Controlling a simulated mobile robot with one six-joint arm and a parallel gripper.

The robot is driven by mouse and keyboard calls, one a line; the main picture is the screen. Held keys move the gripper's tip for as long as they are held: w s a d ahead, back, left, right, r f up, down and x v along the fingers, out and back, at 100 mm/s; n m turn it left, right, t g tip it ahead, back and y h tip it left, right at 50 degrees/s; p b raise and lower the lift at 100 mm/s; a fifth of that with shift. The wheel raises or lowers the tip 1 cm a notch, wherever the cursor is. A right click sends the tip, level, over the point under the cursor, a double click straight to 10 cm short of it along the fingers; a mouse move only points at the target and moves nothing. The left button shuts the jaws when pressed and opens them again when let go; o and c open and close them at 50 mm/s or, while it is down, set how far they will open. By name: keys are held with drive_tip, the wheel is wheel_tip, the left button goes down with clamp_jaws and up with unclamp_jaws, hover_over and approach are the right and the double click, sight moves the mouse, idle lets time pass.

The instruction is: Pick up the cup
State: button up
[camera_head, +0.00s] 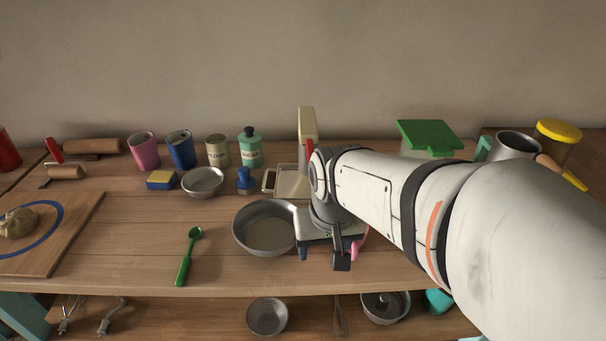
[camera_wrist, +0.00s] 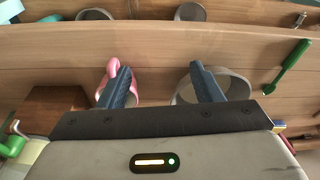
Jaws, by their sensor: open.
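A pink cup with a handle (camera_wrist: 113,65) shows in the wrist view, partly hidden behind the left finger of my gripper (camera_wrist: 162,84). Only a bit of pink (camera_head: 361,243) shows beside my gripper in the head view; the rest is hidden by my arm. My gripper (camera_head: 322,256) is open, pointing down over the table, with bare wood between its fingers in the wrist view. I cannot tell whether a finger touches the cup. A pink tumbler (camera_head: 144,152) also stands at the back left, far from my gripper.
A grey round pan (camera_head: 265,229) lies just left of my gripper; in the wrist view its rim (camera_wrist: 240,88) is behind the right finger. A green spoon (camera_head: 188,257) lies farther left. Cans and jars line the back. The table's front edge is close, with a lower shelf below.

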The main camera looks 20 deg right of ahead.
drive_tip(key=o, duration=0.4)
drive_tip(key=w+d+m+p, duration=0.2)
drive_tip(key=w, duration=0.1)
drive_tip(key=w+d+m+g+p, duration=0.1)
drive_tip(key=w+d+m+p, duration=0.1)
drive_tip(key=w+d+m, duration=0.1)
drive_tip(key=shift+w+d+m, duration=0.2)
drive_tip(key=shift+d+m, duration=0.1)
drive_tip(key=o, duration=0.5)
drive_tip(key=w+d+f+m+p, duration=0.2)
drive_tip(key=d, duration=0.1)
drive_tip(key=w+d+m+g+p, duration=0.1)
drive_tip(key=d+m, duration=0.1)
drive_tip(key=shift+f, duration=0.4)
drive_tip(key=shift+c, duration=0.2)
drive_tip(key=shift+w+d+f+m, duration=0.1)
drive_tip(key=shift+f+m, duration=0.05)
drive_tip(key=shift+f, duration=0.5)
drive_tip(key=shift+d+f+m, duration=0.1)
drive_tip(key=shift+f+m, duration=0.05)
drive_tip(key=shift+f, duration=0.45)
drive_tip(key=shift+w+a+f+p, duration=0.15)
drive_tip(key=shift+f+p, duration=0.25)
drive_tip(key=shift+f, duration=1.05)
drive_tip(key=shift+w+a+f+p, duration=0.1)
drive_tip(key=shift+f+p, duration=0.25)
drive_tip(key=shift+f, duration=1.05)
